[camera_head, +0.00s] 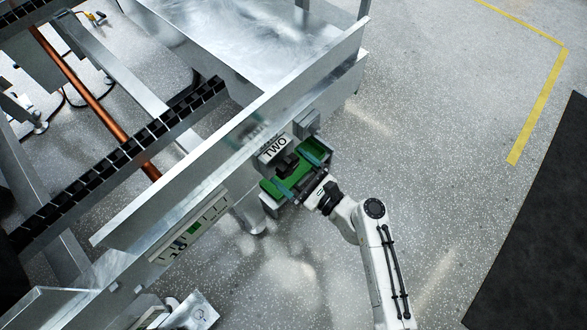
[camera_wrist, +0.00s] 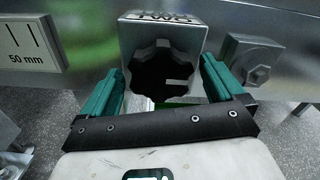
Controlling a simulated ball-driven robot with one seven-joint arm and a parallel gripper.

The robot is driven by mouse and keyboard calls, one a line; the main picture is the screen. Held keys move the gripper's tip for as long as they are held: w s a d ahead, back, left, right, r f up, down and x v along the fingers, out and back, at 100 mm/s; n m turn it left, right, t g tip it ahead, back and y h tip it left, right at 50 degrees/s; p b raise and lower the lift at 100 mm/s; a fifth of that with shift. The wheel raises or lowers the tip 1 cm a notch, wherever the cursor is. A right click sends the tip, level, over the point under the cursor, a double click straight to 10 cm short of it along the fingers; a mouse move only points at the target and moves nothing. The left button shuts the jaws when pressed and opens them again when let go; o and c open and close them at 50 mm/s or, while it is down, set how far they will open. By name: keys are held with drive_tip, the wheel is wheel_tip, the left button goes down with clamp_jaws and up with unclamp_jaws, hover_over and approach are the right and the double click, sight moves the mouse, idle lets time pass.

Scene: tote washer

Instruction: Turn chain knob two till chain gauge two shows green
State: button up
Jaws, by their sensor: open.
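The knob (camera_head: 287,163) is dark, with a block marked TWO (camera_head: 274,149) beside it on the side of the metal frame. I cannot make out a reading on chain gauge two.
A plate marked 50 mm (camera_wrist: 30,45) is left of the knob, and a bolted block (camera_wrist: 257,67) is on the right. A panel with green marks (camera_head: 190,236) is farther along the frame (camera_head: 230,130). Speckled floor (camera_head: 440,150) lies open to the right.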

drive_tip(key=c, duration=1)
drive_tip(key=shift+c, duration=0.2)
drive_tip(key=shift+n, duration=0.3)
drive_tip(key=n+b, duration=0.2)
drive_tip(key=shift+f+n, duration=0.2)
drive_tip(key=shift+n, duration=0.1)
drive_tip(key=n+b, duration=0.3)
drive_tip(key=n, duration=0.1)
drive_tip(key=shift+s+n, duration=0.1)
drive_tip(key=shift+n, duration=0.2)
drive_tip(key=n+b, duration=0.4)
drive_tip(key=n, duration=0.1)
drive_tip(key=shift+f, duration=0.15)
drive_tip(key=shift+n+b, duration=0.95)
drive_tip(key=shift+n, duration=0.55)
